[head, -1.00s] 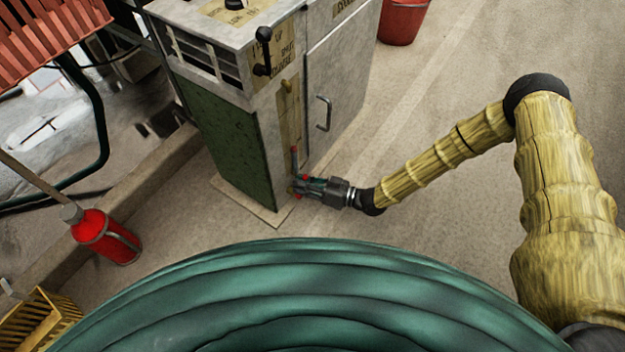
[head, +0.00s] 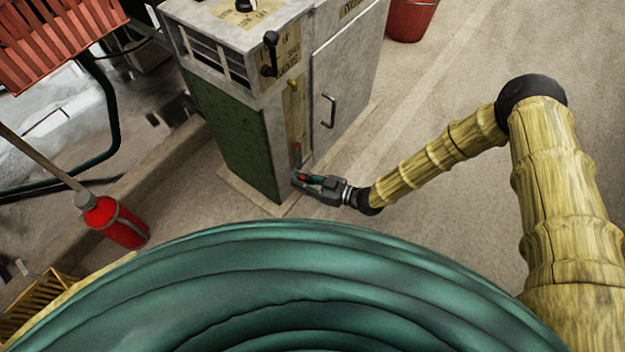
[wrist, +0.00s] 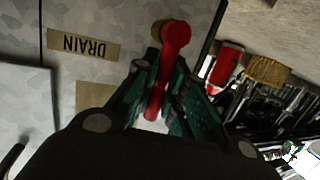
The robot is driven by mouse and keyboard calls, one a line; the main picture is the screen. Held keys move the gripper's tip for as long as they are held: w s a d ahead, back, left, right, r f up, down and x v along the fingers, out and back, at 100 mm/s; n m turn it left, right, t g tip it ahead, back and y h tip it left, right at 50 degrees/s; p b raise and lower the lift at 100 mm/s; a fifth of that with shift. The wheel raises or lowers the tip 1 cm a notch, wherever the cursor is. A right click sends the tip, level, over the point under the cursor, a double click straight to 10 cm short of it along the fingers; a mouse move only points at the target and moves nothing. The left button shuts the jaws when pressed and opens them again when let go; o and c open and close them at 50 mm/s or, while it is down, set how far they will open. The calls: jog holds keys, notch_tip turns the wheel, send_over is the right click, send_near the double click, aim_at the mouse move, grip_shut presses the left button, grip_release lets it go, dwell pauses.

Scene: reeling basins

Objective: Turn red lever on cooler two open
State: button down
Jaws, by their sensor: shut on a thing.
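In the head view my gripper (head: 304,180) is low at the front corner of the grey cooler cabinet (head: 345,75), which has a green side panel (head: 232,135). Only a small red part of the lever (head: 303,177) shows there; the fingers hide the rest. I cannot read a number on the cabinet.
A DRAIN label (wrist: 84,45) appears upside down beside the lever. A black-knobbed lever (head: 269,55) and a door handle (head: 328,110) sit higher on the cabinet. A red extinguisher (head: 120,226) stands left, a red bucket (head: 410,18) behind. Floor to the right is clear.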

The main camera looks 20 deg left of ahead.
jog(key=shift+s, duration=0.2)
dwell(0.4)
jog(key=c, duration=1.5)
grip_release()
jog(key=shift+w, duration=0.1)
jog(key=shift+o, duration=0.2)
jog(key=d+r, duration=0.2)
jog(key=d, duration=0.9)
jog(key=shift+s+d, duration=0.35)
jog(key=shift+s, duration=0.1)
